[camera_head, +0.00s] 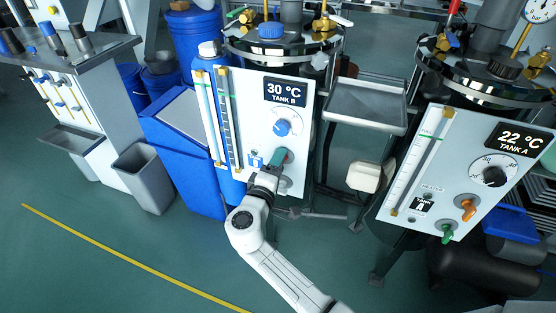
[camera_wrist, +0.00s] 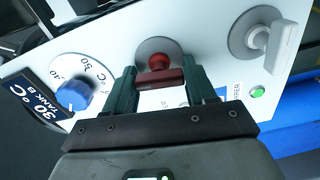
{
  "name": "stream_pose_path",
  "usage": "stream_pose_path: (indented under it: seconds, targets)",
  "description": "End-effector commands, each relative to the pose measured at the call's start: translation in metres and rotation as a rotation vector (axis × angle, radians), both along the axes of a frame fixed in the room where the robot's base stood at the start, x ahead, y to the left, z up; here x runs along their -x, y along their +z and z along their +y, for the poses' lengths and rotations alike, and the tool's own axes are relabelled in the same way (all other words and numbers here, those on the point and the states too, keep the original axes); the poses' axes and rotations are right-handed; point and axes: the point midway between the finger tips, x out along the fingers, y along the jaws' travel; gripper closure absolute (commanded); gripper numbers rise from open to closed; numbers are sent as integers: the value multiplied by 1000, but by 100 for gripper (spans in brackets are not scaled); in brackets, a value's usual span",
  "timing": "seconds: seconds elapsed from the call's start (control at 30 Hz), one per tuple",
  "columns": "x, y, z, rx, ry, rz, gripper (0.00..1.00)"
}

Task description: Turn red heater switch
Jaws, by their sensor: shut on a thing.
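The red heater switch (camera_wrist: 160,75) is on a round grey base on the white Tank B panel (camera_head: 245,100). In the wrist view its bar handle lies crosswise between the two dark green fingers of my gripper (camera_wrist: 161,85). The fingers are shut on the ends of the handle. In the head view my gripper (camera_head: 277,160) is at the lower right of the Tank B panel and hides the red switch.
The panel has a blue dial (camera_wrist: 73,95), a white switch (camera_wrist: 270,45) and a lit green lamp (camera_wrist: 257,92) near my gripper. The Tank A panel (camera_head: 420,165) stands at right. A grey tray (camera_head: 365,103) sits between the tanks. A blue bin (camera_head: 185,150) is at left.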

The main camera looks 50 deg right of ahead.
Motion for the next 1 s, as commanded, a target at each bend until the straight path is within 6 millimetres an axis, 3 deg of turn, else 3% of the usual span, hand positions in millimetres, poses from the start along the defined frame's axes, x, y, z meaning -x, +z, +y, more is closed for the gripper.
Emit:
stream_pose_path:
  seconds: [0.3,0.83,0.87,1.0]
  targets:
    - [-1,-1,1,39,4,112,75]
    - [-1,-2,2,47,6,133,75]
    - [-1,-2,2,47,6,133,44]
    - [-1,-2,1,46,5,132,30]
